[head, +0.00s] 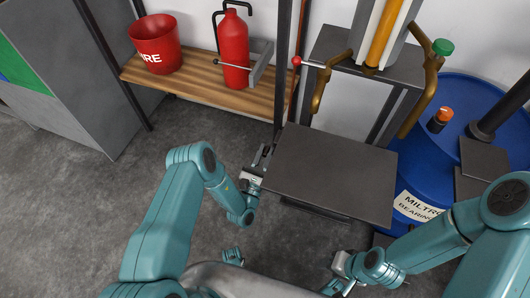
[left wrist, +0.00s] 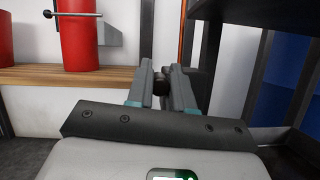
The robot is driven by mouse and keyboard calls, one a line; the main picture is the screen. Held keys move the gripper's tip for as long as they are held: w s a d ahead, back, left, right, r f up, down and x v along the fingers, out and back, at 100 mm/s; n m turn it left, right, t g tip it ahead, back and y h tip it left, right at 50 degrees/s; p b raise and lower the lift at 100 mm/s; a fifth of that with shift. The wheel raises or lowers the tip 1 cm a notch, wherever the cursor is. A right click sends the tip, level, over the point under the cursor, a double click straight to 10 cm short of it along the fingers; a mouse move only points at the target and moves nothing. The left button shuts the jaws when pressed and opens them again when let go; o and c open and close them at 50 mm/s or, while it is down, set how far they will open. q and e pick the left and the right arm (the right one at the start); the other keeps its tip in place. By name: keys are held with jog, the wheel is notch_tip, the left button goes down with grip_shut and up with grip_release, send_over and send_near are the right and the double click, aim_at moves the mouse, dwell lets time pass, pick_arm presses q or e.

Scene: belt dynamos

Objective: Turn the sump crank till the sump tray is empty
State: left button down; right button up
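My left gripper (head: 263,157) is at the left edge of a dark flat plate (head: 330,178). In the left wrist view its two fingers (left wrist: 162,85) stand on both sides of a small dark round knob (left wrist: 160,82) and appear closed on it. The knob looks like a crank handle; the rest of any crank is hidden by the fingers and plate. I cannot make out the sump tray; a dark edge (head: 315,209) shows under the plate. My right gripper (head: 338,286) is low at the bottom of the head view, away from the plate, its fingers unclear.
A wooden shelf (head: 195,82) holds a red bucket (head: 155,45) and a red extinguisher (head: 233,50). A blue drum (head: 410,165) stands right of the plate. A machine frame with brass levers (head: 320,90) rises behind. The grey floor (head: 100,210) at left is clear.

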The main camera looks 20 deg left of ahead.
pick_arm(q)
jog(key=shift+d+f, duration=0.1)
dwell(0.6)
jog(key=shift+d+m+h, duration=0.1)
jog(key=shift+m+h, duration=0.3)
jog(key=shift+m, duration=0.1)
jog(key=m+p, duration=0.1)
jog(key=r+m+g+h+p, duration=0.1)
jog(key=m, duration=0.1)
jog(key=shift+d+r, duration=0.15)
jog(key=shift+d, duration=0.15)
jog(key=d+f+m+g+h+p, duration=0.1)
jog(key=d+m+g+p, duration=0.6)
jog(key=m+p, duration=0.7)
jog(key=shift+d+f+m, duration=0.2)
jog(key=shift+f+m, duration=0.1)
jog(key=shift+m, duration=3.8)
